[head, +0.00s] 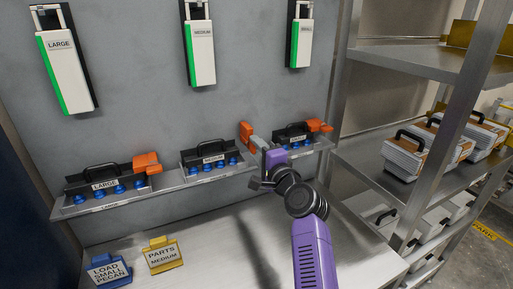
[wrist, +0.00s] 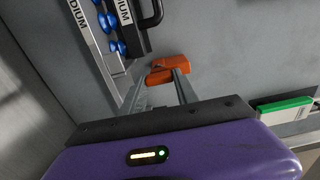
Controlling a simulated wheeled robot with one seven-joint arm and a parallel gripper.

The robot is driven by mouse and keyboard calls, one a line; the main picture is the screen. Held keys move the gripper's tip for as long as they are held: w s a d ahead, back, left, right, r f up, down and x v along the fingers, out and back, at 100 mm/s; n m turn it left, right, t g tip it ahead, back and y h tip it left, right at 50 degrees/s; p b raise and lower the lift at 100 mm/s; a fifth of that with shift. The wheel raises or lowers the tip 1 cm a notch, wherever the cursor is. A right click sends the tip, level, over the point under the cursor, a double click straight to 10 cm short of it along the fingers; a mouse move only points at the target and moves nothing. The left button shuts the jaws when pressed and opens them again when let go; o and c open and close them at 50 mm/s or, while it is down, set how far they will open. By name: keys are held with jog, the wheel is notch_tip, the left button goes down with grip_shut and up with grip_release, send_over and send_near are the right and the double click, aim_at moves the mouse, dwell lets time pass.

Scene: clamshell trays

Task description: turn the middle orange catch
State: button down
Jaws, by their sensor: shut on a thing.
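The middle orange catch (head: 246,132) is at the right end of the black MEDIUM unit (head: 208,156) on the wall ledge. It looks more upright than the other two orange catches. My gripper (head: 259,145) reaches it from the lower right and is shut on it. In the wrist view the catch (wrist: 168,68) lies at the tips of my gripper's grey fingers (wrist: 164,80), which partly cover it. The MEDIUM unit, with its black handle and blue knobs, shows in the wrist view (wrist: 134,36) at upper left.
The LARGE unit (head: 104,183) with its orange catch (head: 147,162) is at left on the ledge. The SMALL unit (head: 296,136) and its catch (head: 320,125) are close to the right of my gripper. Two signs (head: 162,256) (head: 108,270) stand on the counter. A metal rack (head: 400,155) is at right.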

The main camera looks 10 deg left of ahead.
dwell(0.4)
jog(key=c, duration=0.9)
grip_release()
jog(key=shift+d, duration=0.1)
jog(key=v, duration=0.7)
jog(key=shift+s+d, duration=0.2)
jog(key=shift+s, duration=0.15)
